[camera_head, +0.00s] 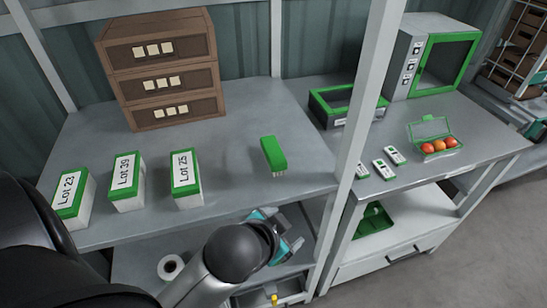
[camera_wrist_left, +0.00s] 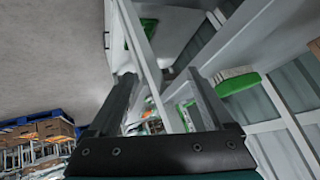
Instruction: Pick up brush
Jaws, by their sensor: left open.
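The brush (camera_head: 273,154) has a green back and pale bristles. It stands on the grey shelf top, near the front edge and left of the white post. It also shows in the left wrist view (camera_wrist_left: 238,82), at the right and outside the jaws. My left gripper (camera_head: 279,236) is in front of the shelf edge, below and apart from the brush, partly hidden by my own wrist. In the left wrist view its two fingers (camera_wrist_left: 160,78) stand apart with nothing held between them. My right gripper is in neither view.
Lot boxes (camera_head: 127,183) stand left of the brush, and a brown drawer unit (camera_head: 160,68) stands behind. A white post (camera_head: 362,110) rises just right of the brush. A green punnet of tomatoes (camera_head: 433,137) is on the right bench. The shelf around the brush is clear.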

